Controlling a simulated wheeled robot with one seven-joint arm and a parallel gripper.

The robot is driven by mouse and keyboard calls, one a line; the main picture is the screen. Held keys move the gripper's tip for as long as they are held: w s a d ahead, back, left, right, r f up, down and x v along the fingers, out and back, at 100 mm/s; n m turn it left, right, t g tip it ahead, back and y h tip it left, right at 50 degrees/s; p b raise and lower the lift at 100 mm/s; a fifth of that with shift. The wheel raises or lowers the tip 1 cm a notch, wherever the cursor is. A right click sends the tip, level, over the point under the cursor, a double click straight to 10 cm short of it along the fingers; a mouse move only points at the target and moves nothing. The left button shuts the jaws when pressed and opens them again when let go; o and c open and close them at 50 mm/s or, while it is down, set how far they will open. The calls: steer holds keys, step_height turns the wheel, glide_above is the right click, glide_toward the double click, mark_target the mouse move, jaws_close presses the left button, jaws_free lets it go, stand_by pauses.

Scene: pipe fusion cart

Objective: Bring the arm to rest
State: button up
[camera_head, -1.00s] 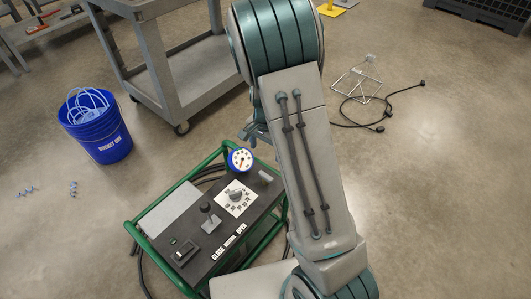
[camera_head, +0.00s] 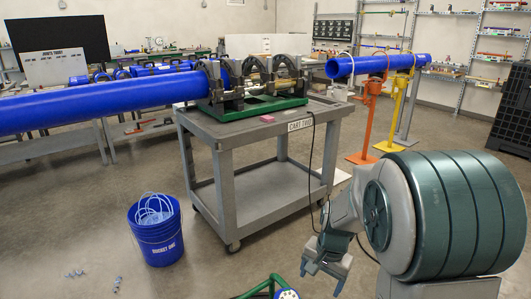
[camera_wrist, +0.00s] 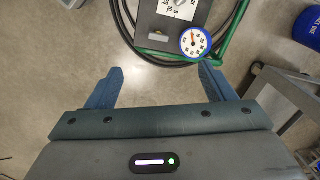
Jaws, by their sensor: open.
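My gripper (camera_head: 321,268) hangs low at the bottom of the head view, in front of the cart's right side, with its fingers pointing down. In the wrist view its two fingers (camera_wrist: 160,78) stand wide apart with nothing between them. My arm is bent, and its large green-banded link fills the lower right of the head view. The control unit (camera_wrist: 165,25) with a round blue-rimmed gauge (camera_wrist: 194,41) lies beyond the fingertips in the wrist view. Only the top of its green frame (camera_head: 262,287) and part of the gauge show in the head view.
The grey cart (camera_head: 228,150) carries the pipe fusion machine (camera_head: 255,85) with a long blue pipe (camera_head: 100,108) reaching left. A blue bucket (camera_head: 158,240) stands left of the cart. Orange (camera_head: 366,130) and yellow (camera_head: 395,115) stands hold another pipe. A black cable (camera_head: 309,165) hangs from the cart. Floor at lower left is mostly clear.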

steer(key=s+r+n+p, duration=0.2)
steer(key=s+r+p, duration=0.2)
steer(key=r, duration=0.4)
steer(key=s+r+n+t+p, duration=0.1)
steer(key=s+r+p, duration=0.3)
steer(key=r, duration=0.5)
steer(key=s+r+n+t+h+p, duration=0.1)
steer(key=s+r+n+p, duration=0.3)
steer(key=s+r, duration=0.3)
steer(key=shift+s+d+r+p, duration=0.35)
steer(key=shift+s+r+p, duration=0.1)
steer(key=shift+r, duration=0.2)
steer(key=shift+w, duration=0.1)
steer(key=shift+c, duration=0.3)
